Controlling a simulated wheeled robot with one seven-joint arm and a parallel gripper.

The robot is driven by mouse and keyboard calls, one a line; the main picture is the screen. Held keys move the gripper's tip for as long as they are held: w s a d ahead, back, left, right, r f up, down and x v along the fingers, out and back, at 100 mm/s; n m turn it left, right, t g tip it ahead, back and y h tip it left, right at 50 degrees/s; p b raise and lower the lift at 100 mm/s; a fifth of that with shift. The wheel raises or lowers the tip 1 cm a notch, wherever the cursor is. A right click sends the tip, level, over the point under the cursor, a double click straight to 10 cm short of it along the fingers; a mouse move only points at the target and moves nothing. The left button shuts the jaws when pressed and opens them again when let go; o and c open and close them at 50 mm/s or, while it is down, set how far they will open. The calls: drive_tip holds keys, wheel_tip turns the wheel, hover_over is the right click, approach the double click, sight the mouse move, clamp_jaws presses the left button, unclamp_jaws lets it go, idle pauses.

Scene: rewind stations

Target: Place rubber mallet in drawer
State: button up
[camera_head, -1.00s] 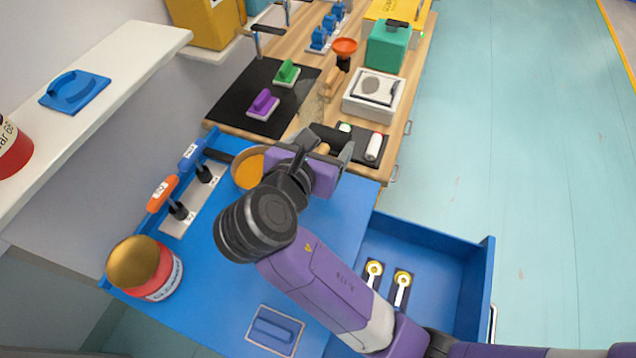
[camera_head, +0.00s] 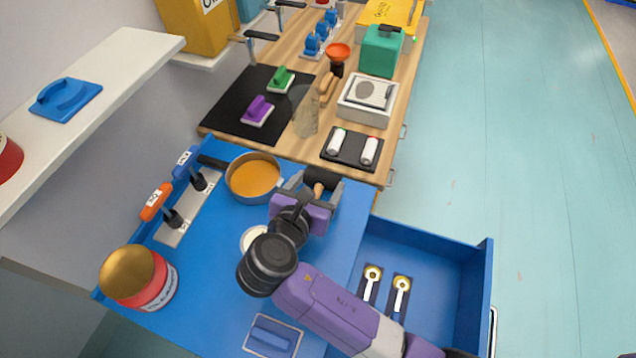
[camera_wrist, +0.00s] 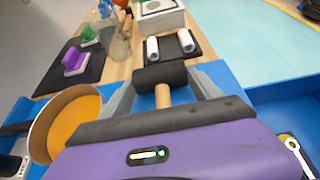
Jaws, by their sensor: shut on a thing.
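The rubber mallet (camera_head: 320,181) has a black head and a light wooden handle. My gripper (camera_head: 318,190) is shut on its handle, above the blue worktop near its back right edge. In the wrist view the mallet's head (camera_wrist: 160,76) stands across the tips of my gripper (camera_wrist: 163,98), with the handle running back between the fingers. The blue drawer (camera_head: 428,240) is pulled open at the right of the worktop. It holds two white spoon-like tools with yellow ends (camera_head: 401,290) on dark mats, and its back part is bare.
A pan with orange contents (camera_head: 254,178) stands left of my gripper. A red can (camera_head: 140,278) stands at the worktop's left. A wooden bench (camera_head: 300,150) behind bears a dark tray with two white rollers (camera_head: 350,150). Open floor lies right.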

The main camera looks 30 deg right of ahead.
drive_tip(key=o, duration=1.7)
drive_tip(key=shift+f, duration=0.1)
